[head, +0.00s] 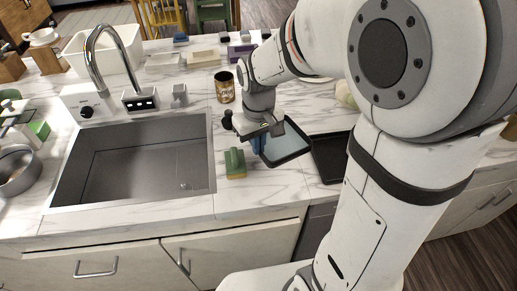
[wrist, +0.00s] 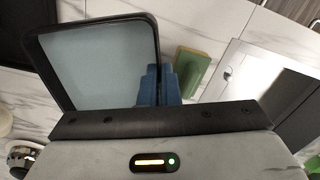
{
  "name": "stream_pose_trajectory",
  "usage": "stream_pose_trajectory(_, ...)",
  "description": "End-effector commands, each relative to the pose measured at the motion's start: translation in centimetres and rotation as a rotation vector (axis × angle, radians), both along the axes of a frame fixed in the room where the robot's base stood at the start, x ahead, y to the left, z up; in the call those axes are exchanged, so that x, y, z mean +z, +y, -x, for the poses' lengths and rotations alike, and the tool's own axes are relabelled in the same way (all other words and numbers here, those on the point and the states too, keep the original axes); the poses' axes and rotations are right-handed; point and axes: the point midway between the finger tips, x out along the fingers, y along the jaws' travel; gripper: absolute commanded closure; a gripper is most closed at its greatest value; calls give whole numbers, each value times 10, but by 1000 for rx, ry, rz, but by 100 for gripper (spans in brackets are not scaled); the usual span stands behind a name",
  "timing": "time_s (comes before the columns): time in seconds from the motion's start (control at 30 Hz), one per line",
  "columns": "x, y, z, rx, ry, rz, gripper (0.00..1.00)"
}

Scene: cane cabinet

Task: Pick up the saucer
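A rounded-square dish with a dark rim and pale blue-grey inside, which I take for the saucer (head: 288,146), shows below my gripper (head: 259,145), over the counter right of the sink. It also fills the upper left of the wrist view (wrist: 98,65). In the wrist view, my gripper's blue fingers (wrist: 160,86) are close together at the saucer's right rim, one on each side of it. The gripper looks shut on this rim. The saucer appears tilted in the head view; whether it is clear of the counter is hard to tell.
A green and tan sponge (head: 235,163) lies left of the gripper, by the sink (head: 140,162). A black tray (head: 330,157) lies to the right, partly behind my arm. A patterned can (head: 224,87) stands behind. Several small boxes are farther back.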

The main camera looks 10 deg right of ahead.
Motion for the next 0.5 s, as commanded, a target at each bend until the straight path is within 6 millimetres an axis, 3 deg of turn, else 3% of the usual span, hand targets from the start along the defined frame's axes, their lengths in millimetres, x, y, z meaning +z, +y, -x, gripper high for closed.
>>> stream_pose_trajectory(0.33, 7, 0, -3, -8, -1, 0, 100)
stream_pose_trajectory(0.5, 6, -3, -18, -59, 0, 0, 100)
